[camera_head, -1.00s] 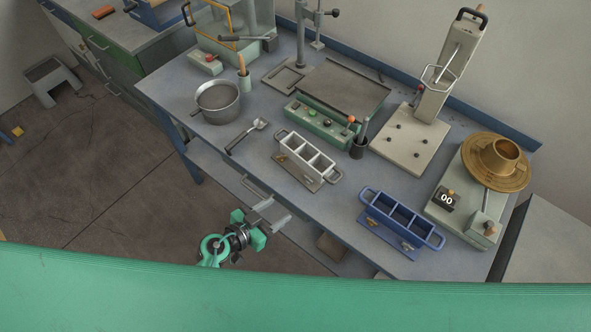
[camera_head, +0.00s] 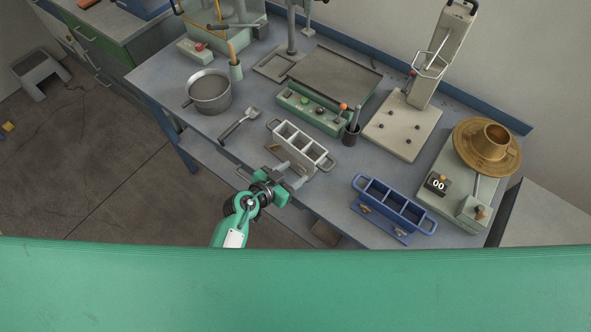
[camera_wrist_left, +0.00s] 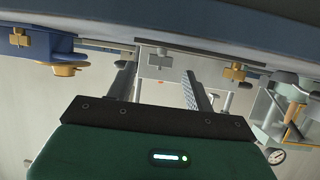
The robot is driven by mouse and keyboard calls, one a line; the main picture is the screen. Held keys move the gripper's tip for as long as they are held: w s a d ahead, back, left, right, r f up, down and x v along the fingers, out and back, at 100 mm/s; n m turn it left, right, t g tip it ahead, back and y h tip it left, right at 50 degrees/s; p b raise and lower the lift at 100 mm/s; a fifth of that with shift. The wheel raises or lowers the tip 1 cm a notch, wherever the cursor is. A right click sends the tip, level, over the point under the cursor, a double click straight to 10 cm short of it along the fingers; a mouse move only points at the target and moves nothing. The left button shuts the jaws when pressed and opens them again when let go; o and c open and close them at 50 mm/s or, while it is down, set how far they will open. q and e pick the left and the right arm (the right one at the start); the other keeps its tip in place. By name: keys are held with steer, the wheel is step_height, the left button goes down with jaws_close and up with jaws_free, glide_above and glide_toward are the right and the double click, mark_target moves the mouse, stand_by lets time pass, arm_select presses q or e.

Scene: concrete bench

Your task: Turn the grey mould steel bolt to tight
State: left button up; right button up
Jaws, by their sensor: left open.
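The grey mould (camera_head: 304,143), with open compartments and end handles, stands near the bench's front edge. My left gripper (camera_head: 291,175) is open, level with its front side, and its fingers point at the mould's front plate. In the left wrist view the two fingers (camera_wrist_left: 160,75) stand apart, with the grey plate beyond them. A small grey bolt-like part (camera_wrist_left: 157,60) shows between the fingers, apparently the steel bolt; I cannot tell how tight it is or whether a finger touches it. A brass bolt (camera_wrist_left: 235,72) shows to its right. My right gripper is not in view.
A scoop (camera_head: 238,124) and a pot (camera_head: 209,93) lie to the left. A green control box (camera_head: 312,108) stands behind the grey mould.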

arm_select(q)
steer(key=shift+x, duration=1)
